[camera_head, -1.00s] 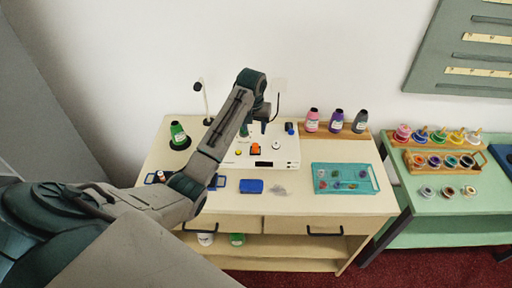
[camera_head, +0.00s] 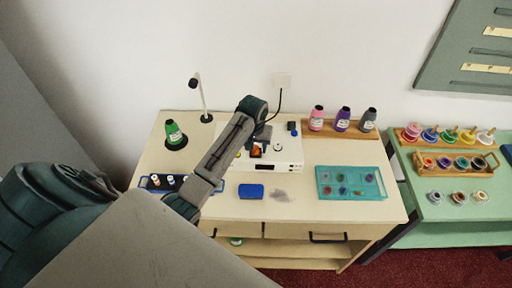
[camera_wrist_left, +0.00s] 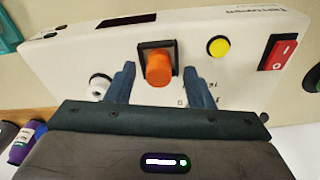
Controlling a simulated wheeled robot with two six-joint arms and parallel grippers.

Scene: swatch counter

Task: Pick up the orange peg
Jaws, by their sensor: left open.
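The orange peg (camera_wrist_left: 160,68) stands in a black square surround on the white device (camera_wrist_left: 232,60). In the head view the peg (camera_head: 257,150) shows partly, close below my left gripper (camera_head: 261,136). In the left wrist view my left gripper (camera_wrist_left: 160,76) is open, with one dark finger on each side of the peg. I see gaps between the fingers and the peg, and nothing is held. My right gripper is in neither view.
A yellow button (camera_wrist_left: 218,46), a red switch (camera_wrist_left: 284,52) and a white knob (camera_wrist_left: 99,86) are on the device near the peg. Several bottles (camera_head: 342,119) stand in a rack to its right. A teal tray (camera_head: 380,190) and a blue block (camera_head: 251,191) lie in front.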

